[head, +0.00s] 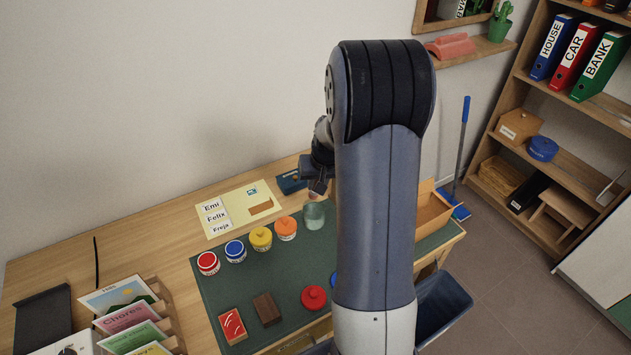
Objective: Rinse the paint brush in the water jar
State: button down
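The water jar (314,216) looks like a small greenish glass near the back right of the green mat (248,284). My gripper (318,187) points down just above the jar, partly hidden by my own arm. Its fingers are small and dark here, so I cannot tell whether they are open or shut. I cannot make out the paint brush; it may be hidden behind the arm or too small to see.
Red (208,263), blue (235,251), yellow (261,238) and orange (286,228) paint pots stand left of the jar. A dark blue box (291,182) lies behind it. A wooden box (433,210) is at the right. My arm hides part of the mat.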

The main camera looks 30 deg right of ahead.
notch_tip(320, 180, down, 7)
jog(key=b, duration=0.5)
jog(key=shift+r, duration=0.1)
dwell(0.5)
jog(key=shift+r+p, duration=2.15)
jog(key=shift+r, duration=1.25)
jog(key=shift+r+p, duration=1.3)
jog(key=shift+r, duration=0.75)
